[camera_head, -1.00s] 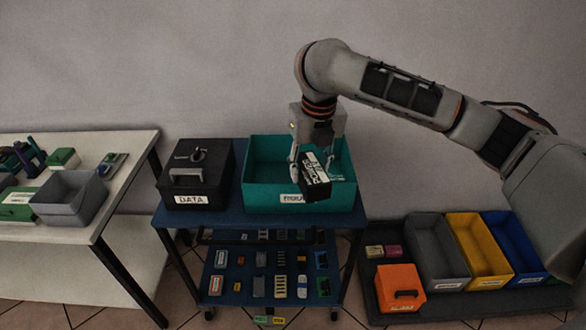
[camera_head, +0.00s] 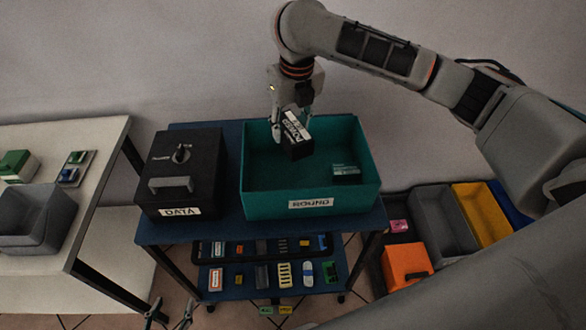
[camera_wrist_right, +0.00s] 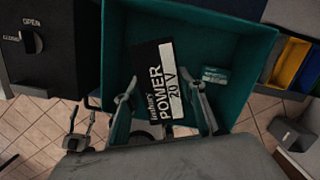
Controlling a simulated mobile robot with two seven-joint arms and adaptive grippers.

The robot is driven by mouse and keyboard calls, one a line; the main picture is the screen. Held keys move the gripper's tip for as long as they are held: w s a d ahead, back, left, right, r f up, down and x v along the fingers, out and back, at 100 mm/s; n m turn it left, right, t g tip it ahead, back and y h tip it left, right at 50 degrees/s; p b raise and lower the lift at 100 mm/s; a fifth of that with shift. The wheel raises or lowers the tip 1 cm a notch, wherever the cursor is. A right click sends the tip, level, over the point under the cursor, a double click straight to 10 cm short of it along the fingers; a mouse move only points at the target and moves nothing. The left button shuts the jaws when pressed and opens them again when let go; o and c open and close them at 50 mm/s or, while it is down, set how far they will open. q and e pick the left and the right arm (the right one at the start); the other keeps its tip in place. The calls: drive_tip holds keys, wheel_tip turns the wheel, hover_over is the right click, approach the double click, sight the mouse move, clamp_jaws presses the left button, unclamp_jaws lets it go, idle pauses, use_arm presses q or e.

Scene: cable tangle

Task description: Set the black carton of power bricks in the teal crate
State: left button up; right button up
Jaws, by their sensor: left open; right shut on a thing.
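The black carton (camera_head: 296,142) has a white label reading POWER 20 V in the right wrist view (camera_wrist_right: 154,88). My right gripper (camera_head: 291,130) is shut on it and holds it tilted over the inside of the teal crate (camera_head: 260,205), toward the crate's left half. The crate is labelled ROUND and stands on the blue cart. Whether the carton touches the crate floor I cannot tell. My left gripper (camera_head: 171,309) is open and empty at the bottom left, low in front of the cart; it also shows in the right wrist view (camera_wrist_right: 82,122).
A small teal box (camera_head: 346,172) lies inside the crate at the right. A black DATA box (camera_head: 180,165) with a knob stands left of the crate. A white table (camera_head: 75,140) is at left; several bins and an orange box (camera_head: 405,265) are at right.

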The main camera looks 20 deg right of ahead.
sight(294, 141)
wheel_tip(294, 141, down, 11)
drive_tip(key=shift+w+f+b, duration=0.1)
drive_tip(key=shift+f+b, duration=0.05)
drive_tip(key=shift+b, duration=1)
wheel_tip(294, 141, down, 4)
drive_tip(key=shift+r+b, duration=0.1)
drive_tip(key=shift+b, duration=0.45)
drive_tip(key=o, duration=1.4)
drive_tip(key=r+p, duration=0.1)
drive_tip(key=r, duration=0.3)
drive_tip(key=s+r+p, duration=0.1)
drive_tip(key=r, duration=0.3)
drive_tip(key=s+r+p, duration=0.1)
drive_tip(key=r, duration=0.3)
drive_tip(key=shift+d, duration=0.1)
